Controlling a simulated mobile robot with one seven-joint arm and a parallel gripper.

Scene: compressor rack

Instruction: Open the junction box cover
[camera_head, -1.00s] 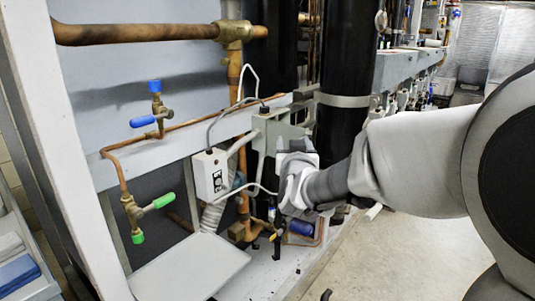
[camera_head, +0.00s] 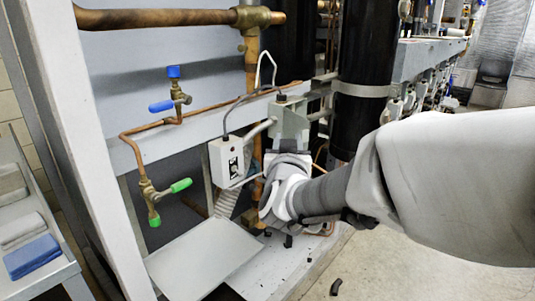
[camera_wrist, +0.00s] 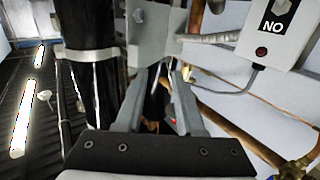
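A grey metal box (camera_head: 290,120) is fixed on the rack's rail, with a cable on its top; it looks like the junction box. In the wrist view a grey box face (camera_wrist: 153,32) with a small round fastener fills the top middle. My gripper (camera_head: 287,160) is just below the box in the head view, its fingers mostly hidden by its own body. In the wrist view the two fingers of my gripper (camera_wrist: 164,72) are apart with nothing held between them. The tips are close to the box's lower edge; I cannot tell whether they touch.
A thick black cylinder (camera_head: 363,80) stands to the right. Copper pipes and valves (camera_head: 178,95) are left. A flat light-grey panel (camera_head: 203,258) lies low in front.

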